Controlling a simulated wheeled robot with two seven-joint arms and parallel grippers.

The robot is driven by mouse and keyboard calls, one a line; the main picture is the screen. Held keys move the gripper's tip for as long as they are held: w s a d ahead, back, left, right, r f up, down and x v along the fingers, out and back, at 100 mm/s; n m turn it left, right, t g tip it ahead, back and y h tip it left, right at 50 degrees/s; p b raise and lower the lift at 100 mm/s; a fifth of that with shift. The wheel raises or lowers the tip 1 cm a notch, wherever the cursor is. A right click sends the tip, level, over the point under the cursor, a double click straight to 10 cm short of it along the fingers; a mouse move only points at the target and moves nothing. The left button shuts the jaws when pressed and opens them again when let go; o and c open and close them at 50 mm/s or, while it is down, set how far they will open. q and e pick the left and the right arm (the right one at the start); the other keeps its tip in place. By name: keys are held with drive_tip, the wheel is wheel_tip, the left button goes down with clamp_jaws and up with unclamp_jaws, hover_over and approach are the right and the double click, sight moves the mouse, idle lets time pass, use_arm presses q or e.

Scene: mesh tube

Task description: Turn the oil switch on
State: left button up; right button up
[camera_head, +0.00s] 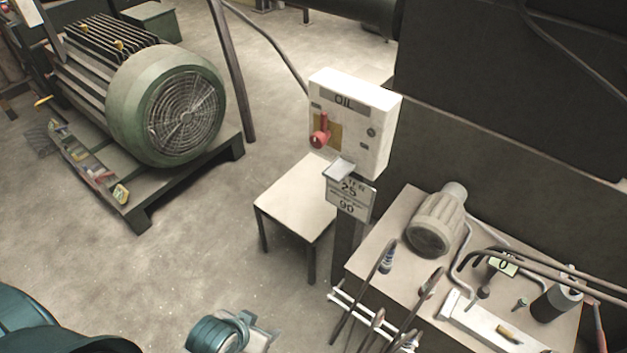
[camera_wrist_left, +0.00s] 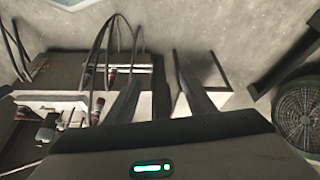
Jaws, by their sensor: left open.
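The oil switch box (camera_head: 378,118) is a white box labelled OIL, standing on a dark post right of centre in the head view. Its red switch handle (camera_head: 320,137) sits on a brass-coloured plate on the front face, with a round knob at the lower end. My left gripper (camera_head: 256,336) is at the bottom of the head view, well below the box and apart from it. In the left wrist view, the two dark fingers of the left gripper (camera_wrist_left: 157,60) are spread with nothing held between them. The oil switch is not recognisable in that view. My right gripper is not in view.
A pale table (camera_head: 298,196) stands behind the post. A bench (camera_head: 385,222) with a motor, bottle and hoses is at the right. A sign (camera_head: 350,196) hangs below the box. A large green motor (camera_head: 130,95) stands at the left. Open floor lies between.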

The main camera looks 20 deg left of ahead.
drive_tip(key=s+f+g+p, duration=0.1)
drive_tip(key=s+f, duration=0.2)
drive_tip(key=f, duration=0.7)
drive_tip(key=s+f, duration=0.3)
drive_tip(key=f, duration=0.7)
use_arm(q)
drive_tip(key=w+a+r+n+t+h, duration=0.1)
drive_tip(key=w+r+t, duration=0.3)
drive_tip(key=r, duration=0.6)
drive_tip(key=w+a+r+n+t+h, duration=0.1)
drive_tip(key=w+r+n+t+h, duration=0.1)
drive_tip(key=w+r+t, duration=0.2)
drive_tip(key=w+a+r+n+t+h, duration=0.1)
drive_tip(key=w+r+n+t+h, duration=0.1)
drive_tip(key=w+r, duration=0.7)
wheel_tip(320, 180, up, 7)
drive_tip(key=shift+w+a+f+t, duration=0.2)
drive_tip(key=shift+a+t, duration=0.2)
drive_tip(key=shift+t, duration=0.5)
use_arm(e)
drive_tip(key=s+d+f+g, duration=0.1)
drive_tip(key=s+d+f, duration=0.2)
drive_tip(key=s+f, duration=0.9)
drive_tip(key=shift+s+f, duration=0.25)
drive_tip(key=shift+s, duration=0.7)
